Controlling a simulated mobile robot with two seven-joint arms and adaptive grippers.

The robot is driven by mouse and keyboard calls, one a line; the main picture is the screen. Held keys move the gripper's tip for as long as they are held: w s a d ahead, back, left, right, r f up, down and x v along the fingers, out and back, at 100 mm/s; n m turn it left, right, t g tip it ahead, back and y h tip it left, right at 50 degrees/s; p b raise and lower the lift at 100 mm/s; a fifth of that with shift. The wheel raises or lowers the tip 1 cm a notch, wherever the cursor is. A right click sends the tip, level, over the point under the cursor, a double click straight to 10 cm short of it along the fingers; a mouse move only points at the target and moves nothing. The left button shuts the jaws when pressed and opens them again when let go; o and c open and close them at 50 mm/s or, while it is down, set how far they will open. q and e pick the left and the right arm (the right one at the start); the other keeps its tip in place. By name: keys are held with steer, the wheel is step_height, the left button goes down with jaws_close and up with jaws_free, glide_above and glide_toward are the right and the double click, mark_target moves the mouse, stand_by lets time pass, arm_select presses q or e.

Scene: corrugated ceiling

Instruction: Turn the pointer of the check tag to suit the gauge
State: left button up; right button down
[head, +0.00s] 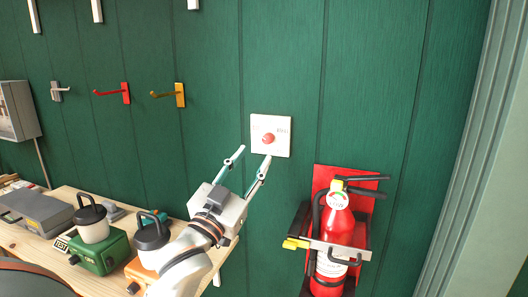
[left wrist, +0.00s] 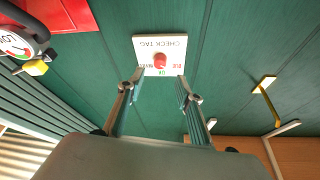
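The check tag (head: 281,148) is a square white plate on the green wall with a red round knob (head: 268,138). In the left wrist view the tag (left wrist: 146,44) appears upside down, with small labels around the red knob (left wrist: 160,60). I cannot tell which way its pointer faces. My left gripper (head: 252,157) is open and empty, its fingers spread just below the tag in the head view. The gauge (head: 338,200) is on the red fire extinguisher (head: 335,226). The left wrist view shows part of the gauge (left wrist: 15,44) with the word LOW; its needle is unclear. My right gripper is not visible.
The extinguisher hangs on a red backboard (head: 322,178) to the right below the tag. A wooden bench (head: 32,244) with green and orange containers and a grey case (head: 37,216) is at the left. Red and yellow hooks (head: 180,95) stick out from the wall.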

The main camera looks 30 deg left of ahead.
mark_target(266, 141)
arm_select(q)
steer(key=shift+f+b+x, duration=0.2)
steer(key=shift+b+x, duration=0.5)
steer(key=shift+x, duration=2.5)
jaws_close()
